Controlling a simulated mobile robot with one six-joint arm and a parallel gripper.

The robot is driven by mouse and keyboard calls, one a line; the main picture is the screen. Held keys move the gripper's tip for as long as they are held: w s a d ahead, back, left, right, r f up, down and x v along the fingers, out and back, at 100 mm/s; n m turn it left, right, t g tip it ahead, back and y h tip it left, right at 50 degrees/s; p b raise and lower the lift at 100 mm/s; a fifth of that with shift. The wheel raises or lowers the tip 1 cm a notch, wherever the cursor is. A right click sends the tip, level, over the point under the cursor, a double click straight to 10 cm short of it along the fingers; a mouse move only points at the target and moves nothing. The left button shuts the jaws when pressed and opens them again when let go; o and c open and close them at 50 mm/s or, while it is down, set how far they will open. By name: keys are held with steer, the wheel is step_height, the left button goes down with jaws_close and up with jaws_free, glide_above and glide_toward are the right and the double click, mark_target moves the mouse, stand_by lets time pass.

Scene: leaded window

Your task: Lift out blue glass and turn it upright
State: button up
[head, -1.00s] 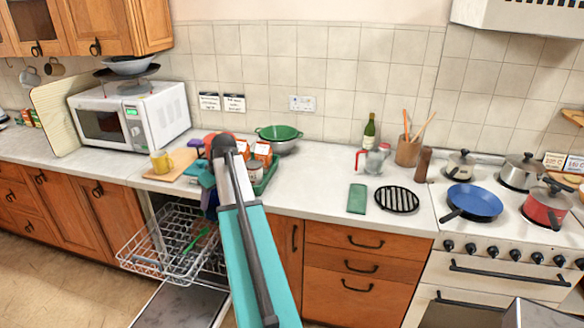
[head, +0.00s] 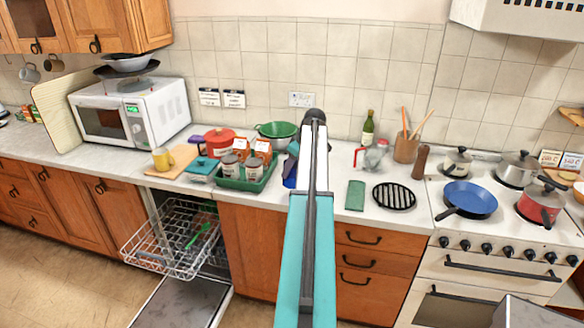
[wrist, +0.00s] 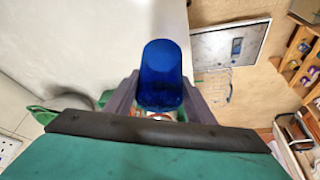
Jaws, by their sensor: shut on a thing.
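The blue glass (wrist: 163,62) is a deep blue tumbler, held between the two grey-purple fingers of my gripper (wrist: 160,92) in the wrist view. My gripper is shut on it. I cannot tell for sure which end of the glass is up. The dishwasher's wire rack (head: 150,262) is pulled out at the lower left, with its door folded down, and the glass is clear of it.
A green tray (head: 232,184) with jars and cartons stands on the counter left of my arm. A green cloth (head: 355,196) and a black round trivet (head: 394,197) lie to the right. A bottle (head: 368,132) and a glass jug (head: 370,160) stand behind. The front counter strip is partly clear.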

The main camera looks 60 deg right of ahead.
mark_target(292, 182)
steer(key=shift+f, duration=0.15)
stand_by(0.3)
steer(key=shift+f+b, duration=1.2)
steer(key=shift+f, duration=1.65)
steer(key=shift+f, duration=0.45)
steer(key=o, duration=1.3)
steer(key=shift+b, duration=0.3)
steer(key=shift+b+v, duration=1.95)
steer(key=shift+v, duration=4.95)
steer(key=shift+w, duration=0.1)
